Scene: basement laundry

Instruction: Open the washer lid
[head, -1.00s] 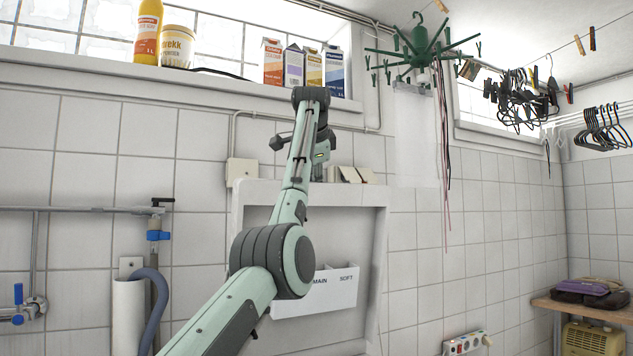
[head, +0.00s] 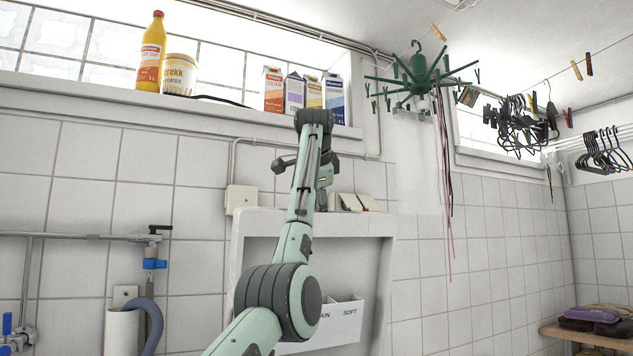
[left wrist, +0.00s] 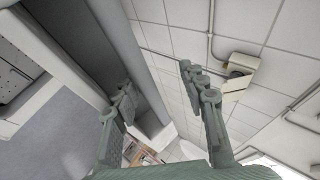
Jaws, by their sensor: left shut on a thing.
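The washer lid (head: 383,250) is a white framed panel with a grey recessed inside. It stands raised and close to upright in front of the tiled wall. A white dispenser marked SOFT (head: 349,312) is on its inner face, partly behind my left arm. My left gripper (head: 322,202) is at the lid's top edge, mostly hidden by my wrist. In the left wrist view, the two fingers of my left gripper (left wrist: 157,78) stand apart on either side of the lid's edge (left wrist: 128,40). The exact contact is hard to see. My right gripper is in neither view.
A window sill above holds a yellow bottle (head: 151,55), a white tub (head: 179,76) and several cartons (head: 334,100). A green hanging dryer (head: 420,80) is to the right. Pipes and a blue valve (head: 154,264) are on the left wall.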

